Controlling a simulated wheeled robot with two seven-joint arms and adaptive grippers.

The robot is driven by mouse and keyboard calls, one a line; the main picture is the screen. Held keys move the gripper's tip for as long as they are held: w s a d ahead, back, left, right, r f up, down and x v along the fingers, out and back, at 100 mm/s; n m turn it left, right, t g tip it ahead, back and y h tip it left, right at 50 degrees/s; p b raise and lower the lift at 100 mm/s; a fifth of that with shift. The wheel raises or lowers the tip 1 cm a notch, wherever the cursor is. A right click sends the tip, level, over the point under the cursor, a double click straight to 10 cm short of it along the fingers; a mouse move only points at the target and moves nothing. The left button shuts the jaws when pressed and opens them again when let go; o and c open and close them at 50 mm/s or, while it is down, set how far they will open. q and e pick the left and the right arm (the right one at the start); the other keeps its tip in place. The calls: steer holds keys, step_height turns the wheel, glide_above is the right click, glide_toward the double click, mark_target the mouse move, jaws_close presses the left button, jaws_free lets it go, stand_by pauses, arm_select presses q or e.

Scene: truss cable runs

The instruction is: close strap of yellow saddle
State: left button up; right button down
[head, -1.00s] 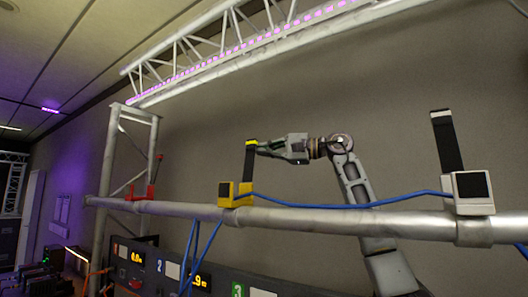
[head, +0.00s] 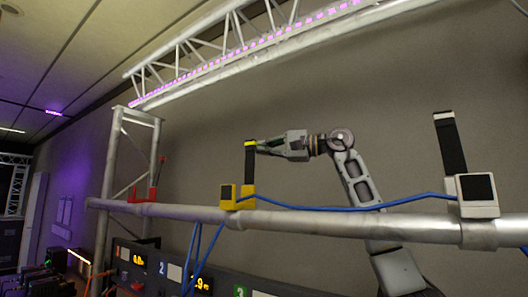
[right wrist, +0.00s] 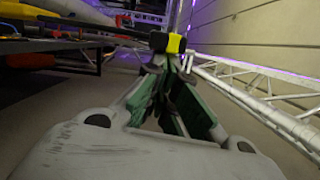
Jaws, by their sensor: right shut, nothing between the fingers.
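The yellow saddle (head: 238,198) sits on the horizontal pipe, left of the middle in the head view. Its black strap (head: 250,163) stands upright above it, with a yellow tip (head: 251,143). The blue cable (head: 340,208) runs from the saddle to the right. My right gripper (head: 259,146) is shut, its fingertips at the right side of the strap's top end. In the right wrist view the yellow and black strap tip (right wrist: 174,43) shows just beyond the fingertips; whether they touch it I cannot tell. My left gripper is not in view.
The metal pipe (head: 330,222) crosses the view. A white saddle (head: 477,195) with an upright black strap stands at the right, and a red one (head: 146,195) at the left. Below are numbered panels (head: 180,272). A lattice truss (head: 230,52) runs above.

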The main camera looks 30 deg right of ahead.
steer(key=a+n, duration=0.1)
steer(key=n, duration=0.1)
steer(key=s+a+n, duration=0.1)
steer(key=n, duration=0.1)
steer(key=s+a+r+n+h, duration=0.1)
steer(key=a, duration=0.1)
steer(key=shift+s+n+g, duration=0.25)
steer(key=shift+n+g, duration=0.15)
steer(key=shift+s+a+f+n, duration=0.15)
steer(key=shift+s+a+n, duration=0.15)
steer(key=shift+a, duration=0.3)
steer(key=shift+s+a+f+n, duration=0.2)
steer(key=shift+s+a, duration=0.15)
steer(key=shift+a, duration=0.25)
steer(key=shift+s+r, duration=0.1)
glide_toward(254, 141)
steer(key=s, duration=0.1)
steer(key=s+a, duration=0.1)
steer(key=shift+s+a, duration=0.15)
steer(key=shift+s, duration=0.25)
steer(key=shift+w, duration=0.1)
stand_by(0.3)
